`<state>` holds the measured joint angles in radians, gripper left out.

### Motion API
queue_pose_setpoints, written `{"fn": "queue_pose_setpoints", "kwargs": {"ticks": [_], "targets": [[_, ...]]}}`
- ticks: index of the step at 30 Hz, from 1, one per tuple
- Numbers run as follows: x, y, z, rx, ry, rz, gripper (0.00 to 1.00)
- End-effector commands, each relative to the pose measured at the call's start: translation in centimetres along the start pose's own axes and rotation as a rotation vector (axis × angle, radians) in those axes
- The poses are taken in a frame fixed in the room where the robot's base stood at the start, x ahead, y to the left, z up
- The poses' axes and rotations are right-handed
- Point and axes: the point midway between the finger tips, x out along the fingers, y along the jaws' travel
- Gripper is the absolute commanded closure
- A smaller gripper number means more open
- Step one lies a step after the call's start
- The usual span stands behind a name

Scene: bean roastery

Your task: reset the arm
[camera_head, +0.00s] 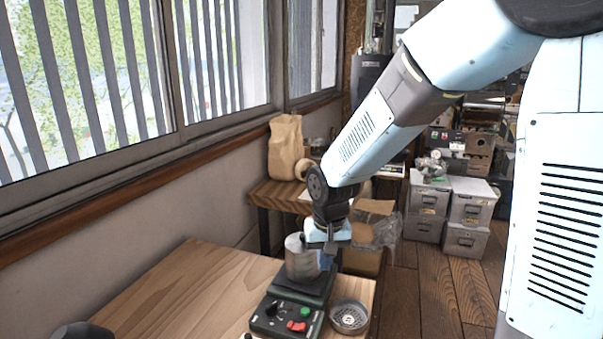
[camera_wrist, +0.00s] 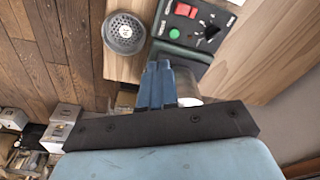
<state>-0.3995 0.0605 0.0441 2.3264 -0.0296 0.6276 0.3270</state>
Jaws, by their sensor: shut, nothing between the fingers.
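My arm reaches from the upper right down to the wooden table in the head view. My gripper (camera_head: 328,262) points down at the table's far right part, close beside a grey metal canister (camera_head: 300,258) on a dark machine with a control panel (camera_head: 284,318). I cannot tell whether the gripper touches the canister. In the wrist view my gripper (camera_wrist: 157,68) has its blue fingers together with nothing between them.
A round metal dish with a perforated middle (camera_head: 349,316) sits right of the panel, near the table edge. The wooden table (camera_head: 185,285) is bare at left. A side table with a paper bag (camera_head: 285,147), a cardboard box (camera_head: 372,212) and grey boxes (camera_head: 428,195) stand behind.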

Motion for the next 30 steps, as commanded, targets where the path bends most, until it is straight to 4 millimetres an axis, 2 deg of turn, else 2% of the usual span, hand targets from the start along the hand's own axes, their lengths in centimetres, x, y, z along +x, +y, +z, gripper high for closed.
{"fn": "queue_pose_setpoints", "kwargs": {"ticks": [1, 3, 15, 30], "targets": [[-1.4, 0.9, 0.2, 0.01, 0.019, -0.002, 1.0], [-2.9, 2.1, 0.5, 0.017, 0.039, -0.002, 1.0], [-10.8, 8.2, 4.1, 0.06, 0.153, 0.004, 1.0], [-17.9, 13.7, 11.5, 0.109, 0.297, 0.037, 1.0]]}}
